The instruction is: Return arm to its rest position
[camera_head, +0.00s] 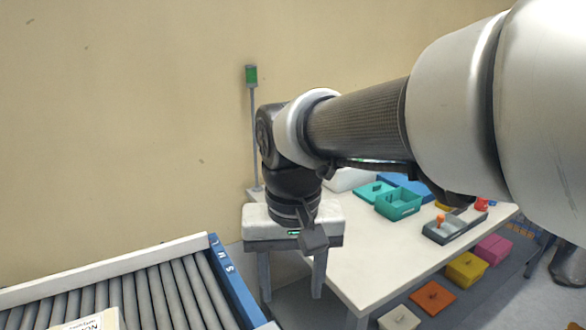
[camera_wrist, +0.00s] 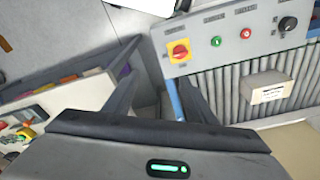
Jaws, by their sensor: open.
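The arm reaches in from the right side. In the wrist view my gripper (camera_wrist: 158,85) has its two dark fingers spread apart, with nothing between them but floor and the edge of a control panel. It is empty and apart from the bins and the box.
A white table (camera_head: 350,275) with teal, blue and grey bins stands at right, partly hidden by my arm. Coloured bins sit below it. A roller conveyor (camera_head: 150,300) is at lower left. The wrist view shows a control panel (camera_wrist: 262,32) and a box (camera_wrist: 268,93) on rollers.

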